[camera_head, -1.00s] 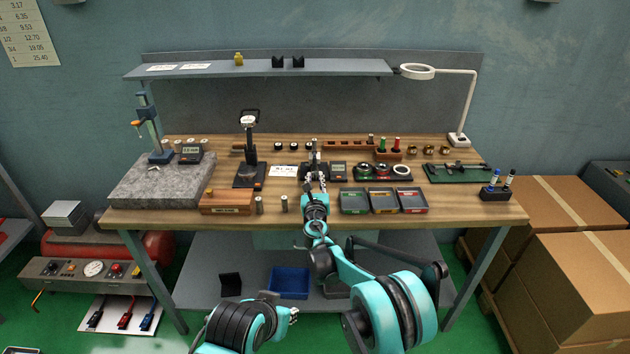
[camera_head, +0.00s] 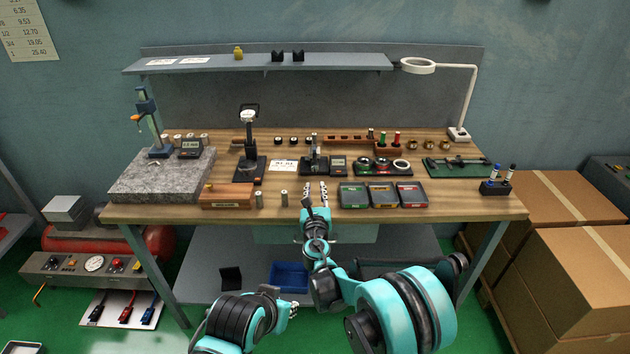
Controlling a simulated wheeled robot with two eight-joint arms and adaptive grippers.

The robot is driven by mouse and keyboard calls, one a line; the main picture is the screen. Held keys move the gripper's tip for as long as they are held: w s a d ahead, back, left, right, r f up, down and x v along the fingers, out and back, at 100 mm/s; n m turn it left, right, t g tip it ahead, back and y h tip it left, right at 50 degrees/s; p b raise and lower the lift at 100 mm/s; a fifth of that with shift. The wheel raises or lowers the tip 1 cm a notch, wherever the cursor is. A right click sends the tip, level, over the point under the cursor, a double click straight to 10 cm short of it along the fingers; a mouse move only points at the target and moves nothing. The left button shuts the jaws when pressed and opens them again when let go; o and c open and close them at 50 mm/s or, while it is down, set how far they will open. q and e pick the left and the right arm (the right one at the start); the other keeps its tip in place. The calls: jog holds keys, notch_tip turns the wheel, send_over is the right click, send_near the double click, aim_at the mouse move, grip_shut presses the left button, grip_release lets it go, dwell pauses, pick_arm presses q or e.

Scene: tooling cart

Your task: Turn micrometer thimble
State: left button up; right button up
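A small dark measuring device with an upright post (camera_head: 314,158) stands on the bench; it looks like the micrometer in its stand, but its thimble is too small to make out. A digital readout (camera_head: 338,165) sits at its right. My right gripper (camera_head: 315,189) is just in front of the device, apart from it, with its two fingers spread and nothing between them. My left gripper (camera_head: 292,308) is low, in front of the bench and below the top; its fingers are too small to read.
Three small bins (camera_head: 383,196) stand right of my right gripper. A wooden box (camera_head: 227,197) and small metal cylinders (camera_head: 284,198) are to its left. A dial gauge stand (camera_head: 249,165) and a granite plate (camera_head: 150,184) are further left. A ring lamp (camera_head: 418,66) overhangs the right.

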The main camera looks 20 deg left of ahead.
jog(key=v, duration=0.3)
jog(key=shift+s+d, duration=0.1)
jog(key=shift+s, duration=0.2)
dwell(0.9)
